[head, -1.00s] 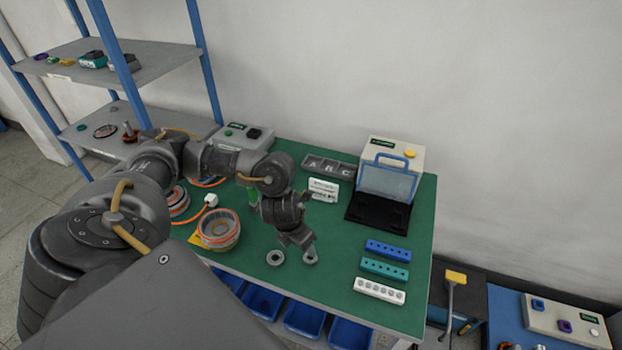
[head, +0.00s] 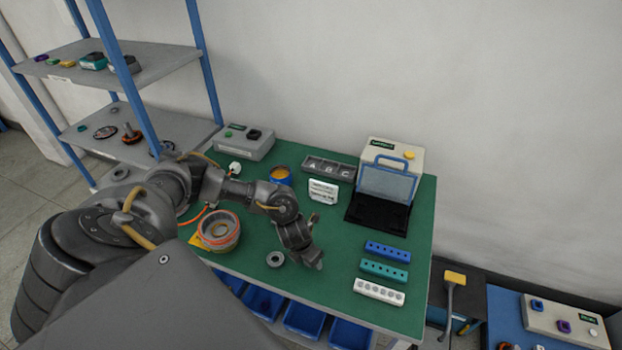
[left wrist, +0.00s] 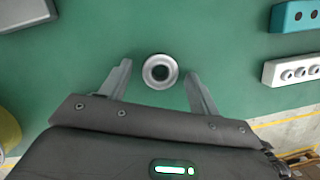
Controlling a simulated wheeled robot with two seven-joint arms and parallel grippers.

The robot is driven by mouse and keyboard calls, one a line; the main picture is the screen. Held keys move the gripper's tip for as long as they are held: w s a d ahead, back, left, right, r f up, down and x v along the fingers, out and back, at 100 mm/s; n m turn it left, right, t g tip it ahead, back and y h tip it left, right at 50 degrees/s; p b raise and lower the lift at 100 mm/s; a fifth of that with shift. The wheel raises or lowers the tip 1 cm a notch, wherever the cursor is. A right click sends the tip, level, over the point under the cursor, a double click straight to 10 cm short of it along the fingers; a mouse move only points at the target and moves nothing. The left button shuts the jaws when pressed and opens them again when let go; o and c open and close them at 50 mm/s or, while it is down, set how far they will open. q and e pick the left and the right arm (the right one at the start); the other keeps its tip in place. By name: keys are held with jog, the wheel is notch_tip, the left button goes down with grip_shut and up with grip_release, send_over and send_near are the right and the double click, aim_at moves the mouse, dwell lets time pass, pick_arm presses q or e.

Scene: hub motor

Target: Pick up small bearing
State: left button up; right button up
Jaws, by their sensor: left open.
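One ring-shaped metal bearing (head: 275,258) lies flat on the green table, left of my left gripper in the head view. In the head view my left gripper hides the spot where a second bearing lay. My left gripper (head: 310,248) is open and empty; its two spread fingers also show in the left wrist view (left wrist: 158,78). I cannot tell its exact height. My right gripper is out of view.
White (head: 379,291), teal (head: 384,269) and blue (head: 388,250) holed blocks lie to the right. An orange-rimmed motor part (head: 218,231) stands to the left. A machine with a clear shield (head: 386,183) and an A-B-C tray (head: 329,168) stand behind.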

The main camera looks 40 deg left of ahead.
pick_arm(q)
jog(key=shift+c, duration=0.3)
jog(key=c, duration=1.1)
jog(key=shift+c, duration=0.2)
